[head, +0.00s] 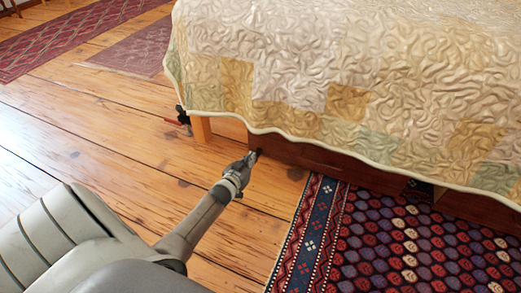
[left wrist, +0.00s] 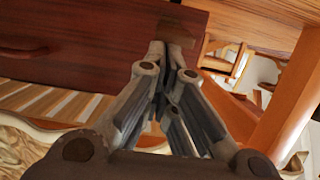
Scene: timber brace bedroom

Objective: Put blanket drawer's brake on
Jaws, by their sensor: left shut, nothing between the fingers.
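The blanket drawer (head: 315,158) is a dark red-brown wooden front low under the bed, partly hidden by the hanging quilt. In the left wrist view its front (left wrist: 95,38) fills the upper left, with a handle-like ridge (left wrist: 22,51). My left gripper (head: 253,157) is shut and empty, at the drawer's left end. In the left wrist view its fingertips (left wrist: 173,50) overlap the drawer's end; I cannot tell whether they touch it. I cannot clearly make out the brake; a small brown patch shows just beyond the fingertips. My right gripper is not in view.
A light wooden bed leg (head: 201,128) stands left of the drawer, with a small black and red object (head: 182,118) beside it. The quilt (head: 330,70) hangs low over the drawer. A patterned rug (head: 400,240) lies in front; bare floorboards (head: 100,140) are at left.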

